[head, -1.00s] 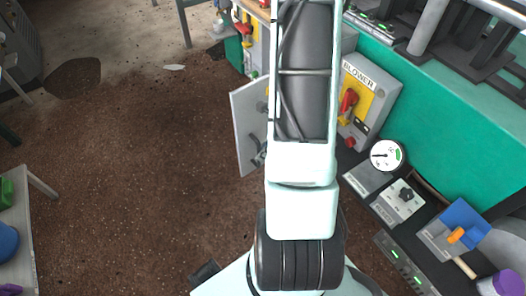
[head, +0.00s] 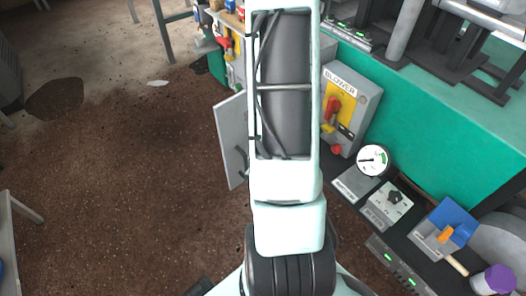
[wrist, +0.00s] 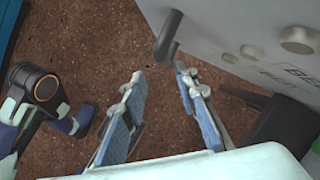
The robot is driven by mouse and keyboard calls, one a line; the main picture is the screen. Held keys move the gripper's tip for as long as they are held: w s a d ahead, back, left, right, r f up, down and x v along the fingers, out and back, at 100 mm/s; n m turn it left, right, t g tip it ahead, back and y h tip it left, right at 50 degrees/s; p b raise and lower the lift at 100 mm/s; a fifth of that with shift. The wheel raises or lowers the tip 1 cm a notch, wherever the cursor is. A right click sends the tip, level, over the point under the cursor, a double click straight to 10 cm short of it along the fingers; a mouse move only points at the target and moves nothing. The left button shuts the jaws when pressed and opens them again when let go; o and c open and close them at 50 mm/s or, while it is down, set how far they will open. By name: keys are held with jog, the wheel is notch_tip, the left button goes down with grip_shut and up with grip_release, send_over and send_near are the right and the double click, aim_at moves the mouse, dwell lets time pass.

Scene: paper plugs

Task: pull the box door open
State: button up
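A light grey door panel (head: 231,140) stands out from the row of boxes, just left of my arm in the head view. My arm hides its right part and what it hangs on. In the wrist view a grey panel (wrist: 225,25) with round knobs and lettering fills the upper right. A dark curved handle (wrist: 167,38) sticks out at its left end. My gripper (wrist: 160,78) is open and empty, its two blue-padded fingers apart. The handle is just beyond the fingertips, roughly in line with the gap, apart from both fingers. The gripper is hidden in the head view.
A grey BLOWER box (head: 350,105) with a red switch stands right of my arm. A gauge (head: 373,160), small control boxes and a blue-topped box (head: 447,222) line the dark ledge beside a green machine wall (head: 430,120). The brown floor (head: 120,190) to the left is mostly clear.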

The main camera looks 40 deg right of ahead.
jog(key=v, duration=0.9)
jog(key=shift+s+r, duration=0.2)
jog(key=shift+s, duration=0.05)
jog(key=shift+d, duration=0.1)
